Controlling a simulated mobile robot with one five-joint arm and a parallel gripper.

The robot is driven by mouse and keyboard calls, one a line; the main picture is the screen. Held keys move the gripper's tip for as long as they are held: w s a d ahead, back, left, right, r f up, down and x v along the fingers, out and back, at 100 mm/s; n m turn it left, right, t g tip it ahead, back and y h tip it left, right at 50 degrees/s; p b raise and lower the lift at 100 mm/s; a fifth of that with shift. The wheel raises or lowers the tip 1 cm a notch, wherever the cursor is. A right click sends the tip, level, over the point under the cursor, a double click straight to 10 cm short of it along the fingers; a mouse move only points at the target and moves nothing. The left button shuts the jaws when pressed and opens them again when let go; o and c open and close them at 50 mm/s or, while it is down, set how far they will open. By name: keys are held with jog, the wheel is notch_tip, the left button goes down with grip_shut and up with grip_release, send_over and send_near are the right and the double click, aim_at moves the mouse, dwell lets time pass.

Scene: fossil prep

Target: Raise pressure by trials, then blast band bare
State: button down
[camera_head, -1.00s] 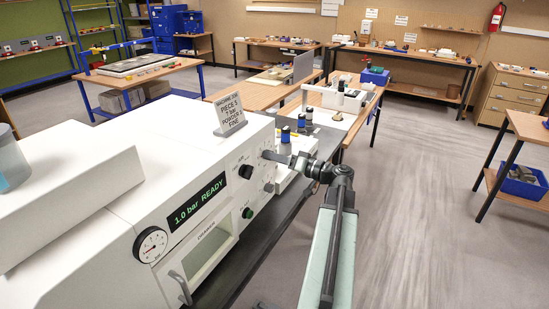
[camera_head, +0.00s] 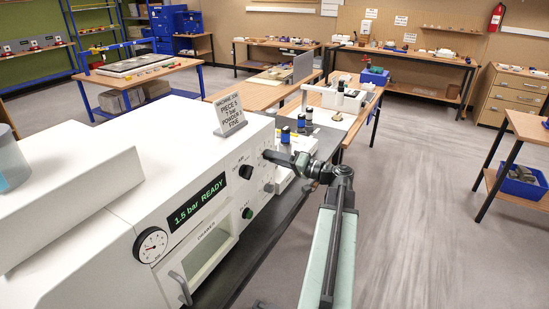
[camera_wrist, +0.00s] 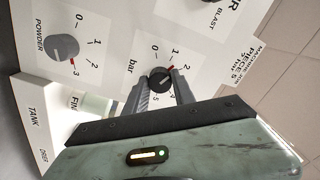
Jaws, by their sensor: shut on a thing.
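My gripper (camera_wrist: 158,84) is shut on the black bar knob (camera_wrist: 159,77) on the white machine's panel, one finger on each side. In the head view my gripper (camera_head: 270,155) is at the panel's far end and hides the knob. The display (camera_head: 197,200) reads "1.5 bar READY". The round gauge (camera_head: 151,245) is to its lower left. The grey powder knob (camera_wrist: 62,47) has its red mark toward 3. The job card (camera_head: 230,116) names piece 5, powder 3 and fine; its bar figure is unclear.
Open floor (camera_head: 420,220) lies to the right.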

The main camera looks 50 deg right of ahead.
jog(key=shift+m, duration=2.1)
jog(key=c, duration=1)
grip_release()
jog(key=shift+c, duration=0.2)
jog(key=v, duration=0.8)
